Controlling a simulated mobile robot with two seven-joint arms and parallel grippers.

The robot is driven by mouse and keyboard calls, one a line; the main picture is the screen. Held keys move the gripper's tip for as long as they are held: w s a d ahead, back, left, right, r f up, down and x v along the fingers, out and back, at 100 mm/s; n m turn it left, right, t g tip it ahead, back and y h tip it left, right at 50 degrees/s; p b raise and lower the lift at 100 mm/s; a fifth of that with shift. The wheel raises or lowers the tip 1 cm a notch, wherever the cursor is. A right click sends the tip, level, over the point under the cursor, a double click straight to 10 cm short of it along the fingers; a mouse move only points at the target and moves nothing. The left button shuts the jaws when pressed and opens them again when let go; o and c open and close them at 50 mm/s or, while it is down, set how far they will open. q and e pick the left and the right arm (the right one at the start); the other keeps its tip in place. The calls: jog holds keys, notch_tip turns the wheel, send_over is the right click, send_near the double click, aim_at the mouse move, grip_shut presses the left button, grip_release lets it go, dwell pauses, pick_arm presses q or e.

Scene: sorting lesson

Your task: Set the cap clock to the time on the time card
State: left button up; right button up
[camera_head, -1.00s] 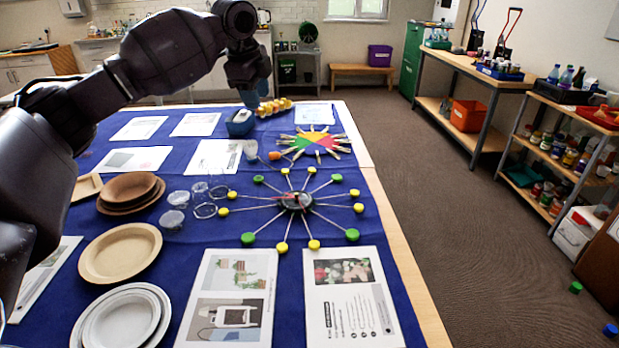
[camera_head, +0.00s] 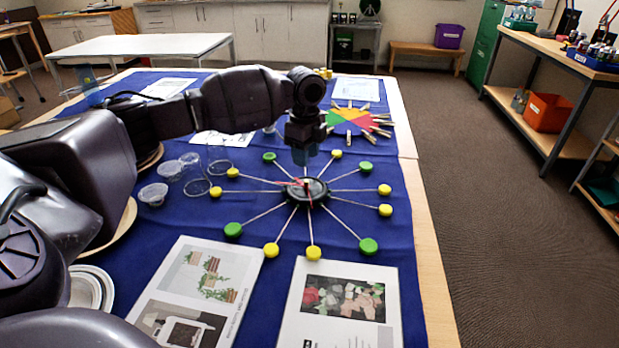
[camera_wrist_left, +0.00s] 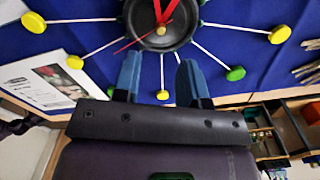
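The cap clock (camera_head: 316,189) lies on the blue cloth. It has a round black hub with red hands, and thin sticks radiate from it to yellow and green caps. In the left wrist view the hub (camera_wrist_left: 142,24) shows two thick red hands and one thin one. My left gripper (camera_head: 305,160) points down just behind and above the hub in the head view. Its two blue fingers (camera_wrist_left: 161,68) are apart with nothing between them; contact with the hands cannot be told. I cannot make out which sheet is the time card. My right gripper is not in view.
Two picture cards, one with plants (camera_head: 198,290) and one with food scraps (camera_head: 340,315), lie in front of the clock. Bare cloth (camera_head: 400,235) is at right.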

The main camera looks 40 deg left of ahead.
aim_at(306, 181)
pick_arm(q)
notch_tip(306, 181, down, 5)
jog(key=shift+f+b, duration=0.15)
jog(key=shift+b, duration=0.4)
jog(key=shift+w+f, duration=0.1)
jog(key=shift+f, duration=0.8)
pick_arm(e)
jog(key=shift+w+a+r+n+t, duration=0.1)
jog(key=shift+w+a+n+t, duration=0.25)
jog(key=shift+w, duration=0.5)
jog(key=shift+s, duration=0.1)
pick_arm(q)
grip_shut()
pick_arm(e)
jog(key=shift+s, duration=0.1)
